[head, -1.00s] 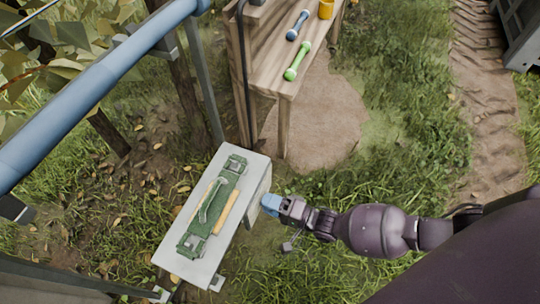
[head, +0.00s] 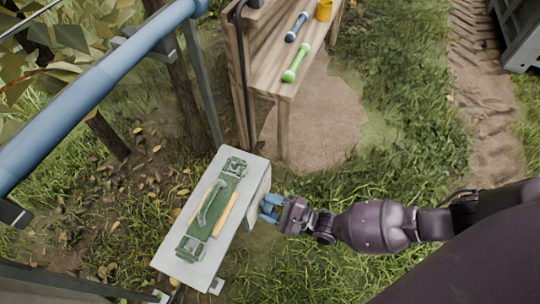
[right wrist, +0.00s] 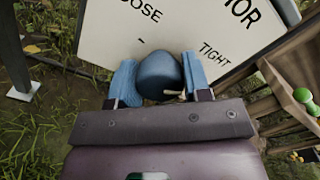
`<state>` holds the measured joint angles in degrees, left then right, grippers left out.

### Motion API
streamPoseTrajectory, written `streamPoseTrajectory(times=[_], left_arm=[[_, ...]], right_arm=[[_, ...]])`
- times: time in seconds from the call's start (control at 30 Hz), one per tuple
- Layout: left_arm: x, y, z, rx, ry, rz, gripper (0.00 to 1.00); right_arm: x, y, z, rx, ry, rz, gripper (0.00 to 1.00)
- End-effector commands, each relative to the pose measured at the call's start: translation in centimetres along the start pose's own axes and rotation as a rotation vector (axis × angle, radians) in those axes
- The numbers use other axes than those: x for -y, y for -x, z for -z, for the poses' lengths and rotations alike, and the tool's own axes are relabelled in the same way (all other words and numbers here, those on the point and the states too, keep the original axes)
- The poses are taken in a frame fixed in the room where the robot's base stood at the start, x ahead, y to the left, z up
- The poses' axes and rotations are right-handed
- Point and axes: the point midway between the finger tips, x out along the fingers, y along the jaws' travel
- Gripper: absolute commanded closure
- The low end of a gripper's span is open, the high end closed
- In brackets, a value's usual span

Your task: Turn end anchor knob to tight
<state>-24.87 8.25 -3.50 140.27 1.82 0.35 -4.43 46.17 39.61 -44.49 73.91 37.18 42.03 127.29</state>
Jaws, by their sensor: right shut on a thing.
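The anchor knob (right wrist: 157,70) is a rounded blue-grey knob on a white panel (right wrist: 200,28) in the right wrist view. The panel reads "TIGHT" to the knob's right and a part of a word ending in "OSE" at its upper left. My right gripper (head: 268,207) is shut on the knob, with a blue finger on each side of it, as the right wrist view (right wrist: 159,76) shows. A small pale mark shows at the knob's lower right, partly hidden by the gripper. In the head view the knob is hidden by the fingers. My left gripper is not in view.
The white box (head: 176,264) carries a green tray (head: 190,247) with tools on top. A wooden bench (head: 270,72) with a blue and a green dumbbell-shaped item stands behind it. A blue rail (head: 85,100) crosses the upper left.

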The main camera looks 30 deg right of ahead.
Motion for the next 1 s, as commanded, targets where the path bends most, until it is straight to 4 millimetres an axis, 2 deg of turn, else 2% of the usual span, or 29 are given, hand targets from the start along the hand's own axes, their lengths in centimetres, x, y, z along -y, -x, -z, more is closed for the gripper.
streamPoseTrajectory(times=[0.3, 0.73, 0.77, 0.8, 0.9, 1.0], left_arm=[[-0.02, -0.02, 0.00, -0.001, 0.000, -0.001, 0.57], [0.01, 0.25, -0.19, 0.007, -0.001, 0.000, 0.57], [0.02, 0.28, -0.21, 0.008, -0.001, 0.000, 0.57], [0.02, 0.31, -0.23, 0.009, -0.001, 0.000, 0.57], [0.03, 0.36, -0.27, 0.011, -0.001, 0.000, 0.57], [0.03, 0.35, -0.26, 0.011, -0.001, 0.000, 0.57]], right_arm=[[0.00, 0.00, 0.01, 0.000, -0.081, 0.000, 0.79], [0.00, 0.00, 0.00, 0.000, -0.091, 0.000, 0.79], [0.00, -0.01, 0.00, 0.000, -0.090, 0.000, 0.53], [0.00, 0.00, 0.00, 0.000, -0.090, 0.000, 0.46], [0.00, 0.00, 0.00, 0.000, -0.090, 0.000, 0.31], [0.00, 0.00, 0.00, 0.000, -0.089, 0.000, 0.31]])
